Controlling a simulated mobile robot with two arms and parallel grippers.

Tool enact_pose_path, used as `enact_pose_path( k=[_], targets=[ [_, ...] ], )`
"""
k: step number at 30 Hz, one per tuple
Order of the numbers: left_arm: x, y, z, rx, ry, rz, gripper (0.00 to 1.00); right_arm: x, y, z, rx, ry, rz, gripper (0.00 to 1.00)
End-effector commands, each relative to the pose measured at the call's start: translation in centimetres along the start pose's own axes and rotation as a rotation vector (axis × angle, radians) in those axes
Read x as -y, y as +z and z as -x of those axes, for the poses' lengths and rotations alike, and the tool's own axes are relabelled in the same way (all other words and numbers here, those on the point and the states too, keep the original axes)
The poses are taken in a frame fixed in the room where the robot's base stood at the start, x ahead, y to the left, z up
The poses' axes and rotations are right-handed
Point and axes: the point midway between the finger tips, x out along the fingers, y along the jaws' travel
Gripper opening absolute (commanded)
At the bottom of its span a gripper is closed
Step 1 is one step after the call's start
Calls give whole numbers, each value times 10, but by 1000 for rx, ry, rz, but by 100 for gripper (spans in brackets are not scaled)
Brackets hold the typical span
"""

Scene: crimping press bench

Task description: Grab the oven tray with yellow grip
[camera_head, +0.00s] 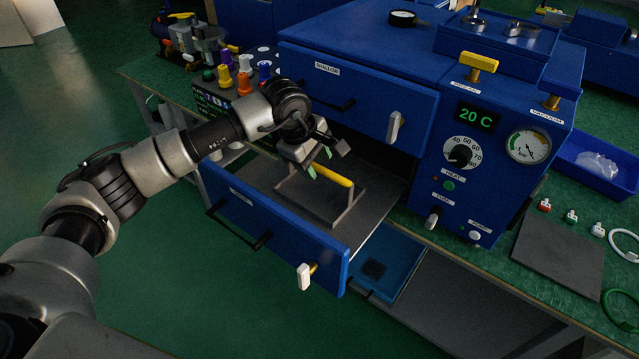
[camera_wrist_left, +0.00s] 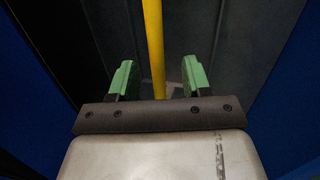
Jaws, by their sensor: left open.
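The oven tray (camera_head: 313,198) is a grey plate with a raised handle, lying in the pulled-out lower blue drawer (camera_head: 278,232). Its yellow grip (camera_head: 333,176) is a bar held up by grey posts. My left gripper (camera_head: 320,163) is open above the drawer, by the near-left end of the yellow grip. In the left wrist view the yellow grip (camera_wrist_left: 153,45) runs between the two green fingertips (camera_wrist_left: 156,80), with gaps on both sides. Whether the fingers are level with the bar cannot be told. My right gripper is not in view.
The closed upper drawer, labelled SHALLOW (camera_head: 355,90), sits just above and behind the gripper. A blue control panel (camera_head: 490,150) with dial and gauge stands to the right. Coloured bottles (camera_head: 243,78) stand at the left.

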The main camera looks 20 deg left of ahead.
Motion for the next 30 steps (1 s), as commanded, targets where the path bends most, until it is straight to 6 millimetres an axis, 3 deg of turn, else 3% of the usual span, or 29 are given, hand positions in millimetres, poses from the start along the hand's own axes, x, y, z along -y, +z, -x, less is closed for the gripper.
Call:
enact_pose_path(
  k=[9,13,20,30],
  targets=[
    [-2,-2,-40,3,-4,2,48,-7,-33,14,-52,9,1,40],
    [-3,-3,-51,1,-1,1,48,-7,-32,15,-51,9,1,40],
    [-3,-3,-54,1,0,0,48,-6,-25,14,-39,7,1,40],
    [-3,-4,-53,1,0,1,0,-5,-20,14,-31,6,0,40]
  ],
)
